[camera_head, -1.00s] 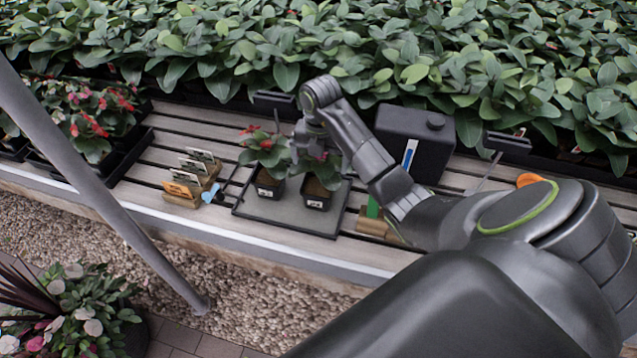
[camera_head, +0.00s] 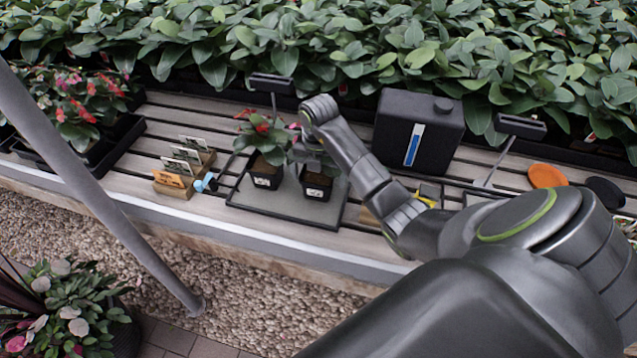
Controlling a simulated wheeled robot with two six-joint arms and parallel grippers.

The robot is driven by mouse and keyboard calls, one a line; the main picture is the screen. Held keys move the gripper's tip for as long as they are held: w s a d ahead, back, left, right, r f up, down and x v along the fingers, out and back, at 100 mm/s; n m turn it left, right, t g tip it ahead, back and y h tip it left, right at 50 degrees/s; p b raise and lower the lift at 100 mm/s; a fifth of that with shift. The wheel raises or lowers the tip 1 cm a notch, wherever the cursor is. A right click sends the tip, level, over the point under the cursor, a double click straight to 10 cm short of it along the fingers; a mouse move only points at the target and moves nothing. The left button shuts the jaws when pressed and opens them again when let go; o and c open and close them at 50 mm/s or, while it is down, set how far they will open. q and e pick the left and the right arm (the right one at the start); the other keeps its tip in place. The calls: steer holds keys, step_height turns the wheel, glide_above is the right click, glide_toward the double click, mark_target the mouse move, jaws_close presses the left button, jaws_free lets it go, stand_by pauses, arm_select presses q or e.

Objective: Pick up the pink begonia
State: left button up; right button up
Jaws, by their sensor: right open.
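Two small potted plants in black pots stand side by side on a dark-rimmed grey tray (camera_head: 285,207). The left one (camera_head: 264,176) bears red flowers. The right one (camera_head: 317,182) is mostly covered by my right gripper; a hint of pink shows beside the gripper, so it appears to be the pink begonia. My right gripper (camera_head: 308,153) is open, pointing down at the foliage of that right plant, above its pot. Its fingertips are largely hidden among the leaves, and I cannot tell whether they touch the plant. My left gripper is not in view.
A black canister (camera_head: 418,133) stands behind and right of my right forearm. Wooden blocks with labels (camera_head: 180,172) sit left of the tray. Planters with red flowers (camera_head: 85,110) stand at far left. An orange disc (camera_head: 547,176) lies at right.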

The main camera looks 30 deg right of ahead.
mark_target(319, 176)
steer(key=shift+f, duration=0.45)
steer(key=c, duration=1.2)
steer(key=shift+r, duration=0.1)
steer(key=shift+r, duration=0.3)
step_height(319, 176, up, 7)
steer(key=p, duration=0.4)
steer(key=shift+r, duration=0.15)
steer(key=shift+r+p, duration=1)
steer(key=shift+p, duration=0.15)
